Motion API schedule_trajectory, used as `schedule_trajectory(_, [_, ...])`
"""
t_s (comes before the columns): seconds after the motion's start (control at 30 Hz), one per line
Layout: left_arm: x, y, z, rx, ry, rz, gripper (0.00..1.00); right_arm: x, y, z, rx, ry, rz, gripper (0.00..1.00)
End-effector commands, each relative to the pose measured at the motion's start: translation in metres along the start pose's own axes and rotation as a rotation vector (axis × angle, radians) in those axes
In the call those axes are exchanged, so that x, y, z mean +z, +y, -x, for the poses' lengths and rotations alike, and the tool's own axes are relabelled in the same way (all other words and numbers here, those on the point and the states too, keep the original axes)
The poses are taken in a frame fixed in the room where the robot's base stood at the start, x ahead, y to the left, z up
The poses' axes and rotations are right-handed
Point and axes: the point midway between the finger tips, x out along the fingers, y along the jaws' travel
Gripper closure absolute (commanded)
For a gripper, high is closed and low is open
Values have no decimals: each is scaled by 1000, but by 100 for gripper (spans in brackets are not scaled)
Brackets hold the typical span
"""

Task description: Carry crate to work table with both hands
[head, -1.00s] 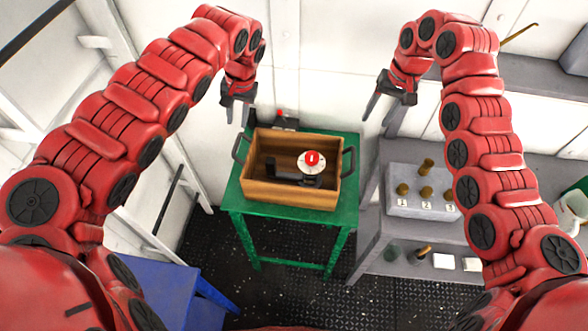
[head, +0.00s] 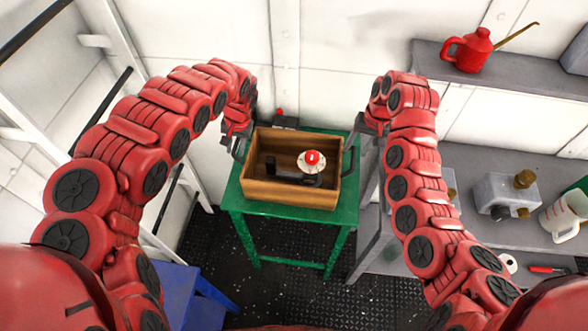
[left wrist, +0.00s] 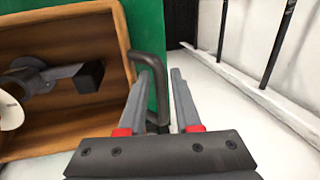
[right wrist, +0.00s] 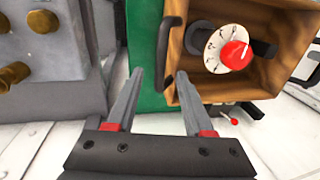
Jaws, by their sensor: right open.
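The wooden crate (head: 288,196) sits on the green table (head: 233,200) in the head view. Inside lie a white dial with a red knob (head: 312,158) and a dark grey part (left wrist: 60,76). My left gripper (head: 237,149) is at the crate's left handle; in the left wrist view the dark handle (left wrist: 158,75) runs between its parted fingers (left wrist: 158,85). My right gripper (head: 366,155) is beside the right handle (head: 349,162). In the right wrist view its fingers (right wrist: 160,82) are apart and empty, with the handle (right wrist: 164,50) just beyond the tips.
A grey bench (head: 455,262) stands close on the right, with a grey block (head: 505,192) and a white jug (head: 562,217). A red oil can (head: 470,50) is on the shelf above. A blue surface (head: 180,290) is at lower left. White walls stand behind.

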Motion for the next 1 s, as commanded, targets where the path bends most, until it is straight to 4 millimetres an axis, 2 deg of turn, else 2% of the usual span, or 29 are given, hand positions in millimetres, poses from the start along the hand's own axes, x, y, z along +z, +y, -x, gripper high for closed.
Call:
schedule_trajectory(0.1, [1,3,-17,5,-3,-2,68,0,0,-16,0,0,1,48])
schedule_trajectory(0.23, [0,1,-27,1,0,0,68,0,0,-27,1,-1,1,48])
schedule_trajectory(0.63, [0,0,-33,0,1,0,68,-1,0,-32,-1,3,0,48])
schedule_trajectory(0.67, [0,0,-33,0,1,0,71,-1,0,-32,-1,3,0,51])
schedule_trajectory(0.8, [0,0,-33,0,1,0,97,-1,0,-32,-1,3,0,77])
schedule_trajectory(0.83, [0,0,-32,0,1,0,100,-1,0,-32,-1,3,0,82])
schedule_trajectory(0.93, [0,0,-32,0,1,0,100,-1,0,-32,-1,3,0,100])
schedule_trajectory(1.0, [0,0,-32,0,1,0,100,-1,0,-32,-1,3,0,100])
